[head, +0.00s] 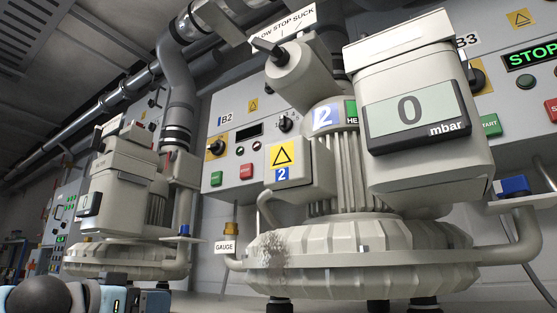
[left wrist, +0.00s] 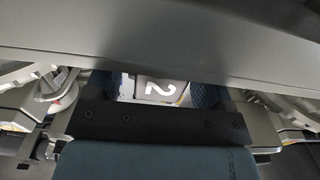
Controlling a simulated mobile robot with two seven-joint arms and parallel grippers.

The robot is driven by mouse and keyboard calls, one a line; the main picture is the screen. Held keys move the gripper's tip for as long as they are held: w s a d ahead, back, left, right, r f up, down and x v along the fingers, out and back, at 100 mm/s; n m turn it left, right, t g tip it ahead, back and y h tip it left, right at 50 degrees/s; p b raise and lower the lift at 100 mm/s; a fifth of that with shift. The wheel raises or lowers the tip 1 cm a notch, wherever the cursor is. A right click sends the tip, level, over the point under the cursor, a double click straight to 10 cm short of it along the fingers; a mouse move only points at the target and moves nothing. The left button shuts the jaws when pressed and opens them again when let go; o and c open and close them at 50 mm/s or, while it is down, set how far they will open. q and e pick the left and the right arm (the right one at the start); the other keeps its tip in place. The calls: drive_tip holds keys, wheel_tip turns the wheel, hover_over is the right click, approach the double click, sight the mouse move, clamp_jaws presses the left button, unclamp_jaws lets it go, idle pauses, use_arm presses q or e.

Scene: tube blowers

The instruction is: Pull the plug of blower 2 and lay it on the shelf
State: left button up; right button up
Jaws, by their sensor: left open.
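Blower 2 (head: 365,250) fills the middle and right of the head view, with a blue 2 label and a gauge box reading 0 mbar. A blue plug-like part (head: 513,185) sits at its right pipe end, above a small pale ledge (head: 525,202). I cannot tell whether this is the plug and shelf meant. My left gripper (head: 130,298) is low at the left edge of the head view, partly cut off. My right gripper is not in view.
A control panel marked B2 (head: 228,155) is on the wall behind. Another blower (head: 120,215) stands at left. A GAUGE tag (head: 226,247) hangs by blower 2's left pipe. A grey surface (left wrist: 160,50) crosses close in front of the left wrist camera.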

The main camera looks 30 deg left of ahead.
use_arm(q)
drive_tip(key=s+a+p, duration=0.3)
drive_tip(key=s+p, duration=0.1)
drive_tip(key=s, duration=1.7)
drive_tip(key=shift+s, duration=0.3)
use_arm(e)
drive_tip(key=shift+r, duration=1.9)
